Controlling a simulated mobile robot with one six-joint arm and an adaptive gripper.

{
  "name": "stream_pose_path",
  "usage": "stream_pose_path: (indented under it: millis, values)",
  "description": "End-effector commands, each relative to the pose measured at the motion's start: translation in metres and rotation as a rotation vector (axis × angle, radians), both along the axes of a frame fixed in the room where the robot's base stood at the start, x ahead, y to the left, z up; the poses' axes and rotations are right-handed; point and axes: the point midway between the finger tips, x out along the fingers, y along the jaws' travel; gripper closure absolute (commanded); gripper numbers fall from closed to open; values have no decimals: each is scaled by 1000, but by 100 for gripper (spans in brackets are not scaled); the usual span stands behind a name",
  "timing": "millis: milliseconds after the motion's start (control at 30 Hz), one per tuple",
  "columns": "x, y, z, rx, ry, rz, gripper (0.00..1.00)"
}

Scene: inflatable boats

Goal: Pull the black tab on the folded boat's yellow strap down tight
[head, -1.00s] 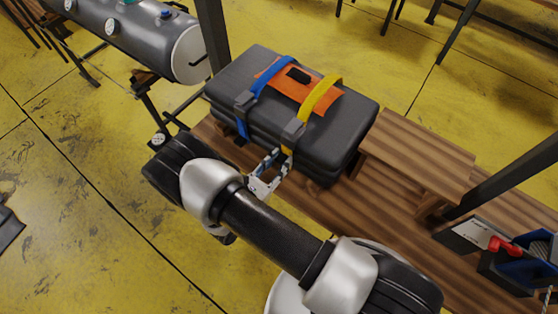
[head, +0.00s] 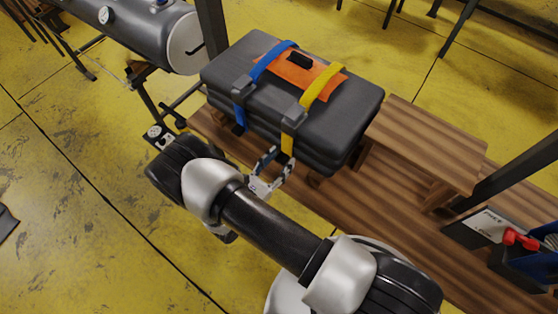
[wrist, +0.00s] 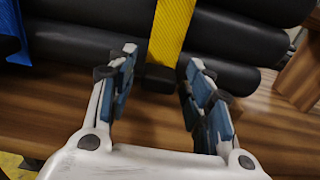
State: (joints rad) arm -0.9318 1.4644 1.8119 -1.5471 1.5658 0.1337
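The folded dark grey boat (head: 345,110) lies as a thick bundle on a wooden bench. Its yellow strap (head: 322,84) runs over the top, through a grey buckle (head: 294,115) and down the near side. In the wrist view, the yellow strap (wrist: 172,30) hangs down and ends in a black tab (wrist: 158,78). My gripper (head: 281,156) is at the boat's near side, below the buckle. The wrist view shows my gripper (wrist: 160,72) open, one finger on each side of the tab, with gaps left and right. The tab is hard to make out in the head view.
A blue strap (head: 270,62) with its own buckle runs left of the yellow one, over an orange patch (head: 290,70). The wooden bench (head: 345,205) extends right to a raised plank (head: 425,135) and dark bins with a red-handled tool (head: 520,238). A grey tank (head: 150,30) stands at the back left.

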Motion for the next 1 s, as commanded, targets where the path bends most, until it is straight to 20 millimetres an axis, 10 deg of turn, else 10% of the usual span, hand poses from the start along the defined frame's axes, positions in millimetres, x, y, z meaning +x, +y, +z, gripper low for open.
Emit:
stream_pose_path:
  millis: [433, 1000]
  values:
    - [-7, 7, 1, 0, -2, 4, 50]
    - [-88, 70, 1, 1, -2, 3, 50]
